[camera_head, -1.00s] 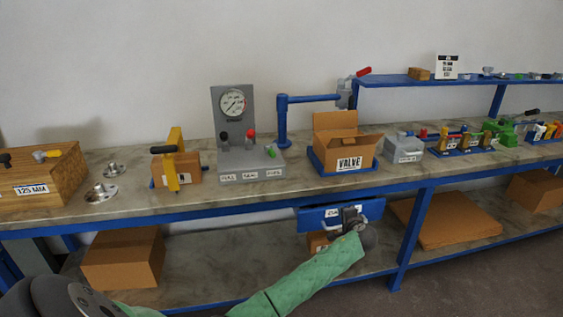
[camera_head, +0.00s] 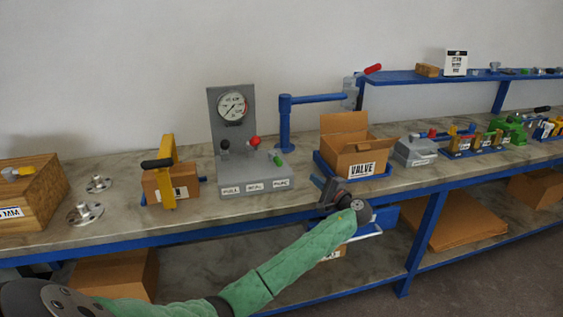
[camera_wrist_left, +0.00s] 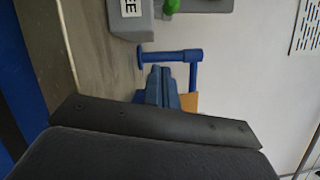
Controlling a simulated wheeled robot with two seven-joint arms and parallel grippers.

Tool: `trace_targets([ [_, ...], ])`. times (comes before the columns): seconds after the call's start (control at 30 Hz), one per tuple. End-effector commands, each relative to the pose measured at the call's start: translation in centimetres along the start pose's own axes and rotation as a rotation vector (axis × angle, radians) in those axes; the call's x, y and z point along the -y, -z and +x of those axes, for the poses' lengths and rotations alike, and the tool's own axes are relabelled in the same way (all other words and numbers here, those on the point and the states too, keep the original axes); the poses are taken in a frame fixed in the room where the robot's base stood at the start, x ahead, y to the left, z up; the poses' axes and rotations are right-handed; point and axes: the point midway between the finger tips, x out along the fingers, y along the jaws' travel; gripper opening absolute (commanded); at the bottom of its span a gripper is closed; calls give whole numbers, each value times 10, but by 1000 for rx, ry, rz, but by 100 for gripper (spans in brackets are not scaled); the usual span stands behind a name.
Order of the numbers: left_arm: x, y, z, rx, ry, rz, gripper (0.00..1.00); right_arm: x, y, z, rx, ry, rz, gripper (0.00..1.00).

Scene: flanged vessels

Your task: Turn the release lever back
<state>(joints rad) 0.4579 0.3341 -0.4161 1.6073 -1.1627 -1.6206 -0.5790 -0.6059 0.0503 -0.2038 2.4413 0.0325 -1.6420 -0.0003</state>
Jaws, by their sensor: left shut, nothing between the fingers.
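The grey gauge panel (camera_head: 232,150) stands on the bench with a grey control box (camera_head: 258,186) at its foot. The box bears a black knob (camera_head: 224,146), a red knob (camera_head: 254,142) and a green-tipped lever (camera_head: 278,160). Which one is the release lever I cannot tell from the small labels. My left gripper (camera_head: 322,188) is shut and empty, in front of the bench edge, right of the control box and below the valve carton. In the left wrist view its fingers (camera_wrist_left: 162,74) are together, with the green tip (camera_wrist_left: 171,6) beyond. My right gripper is out of view.
The valve carton (camera_head: 350,148) stands in a blue tray on the bench. A yellow clamp (camera_head: 167,172) with a black handle is at left.

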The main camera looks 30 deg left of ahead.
Motion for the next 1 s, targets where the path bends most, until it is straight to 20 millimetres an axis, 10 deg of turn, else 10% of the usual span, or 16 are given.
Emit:
trace_targets([
  [0.43, 3, -2, 55, 4, 1, 3, 0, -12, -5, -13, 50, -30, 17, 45],
  [1.0, 2, -20, 105, 1, 0, 2, 0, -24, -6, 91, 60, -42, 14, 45],
])
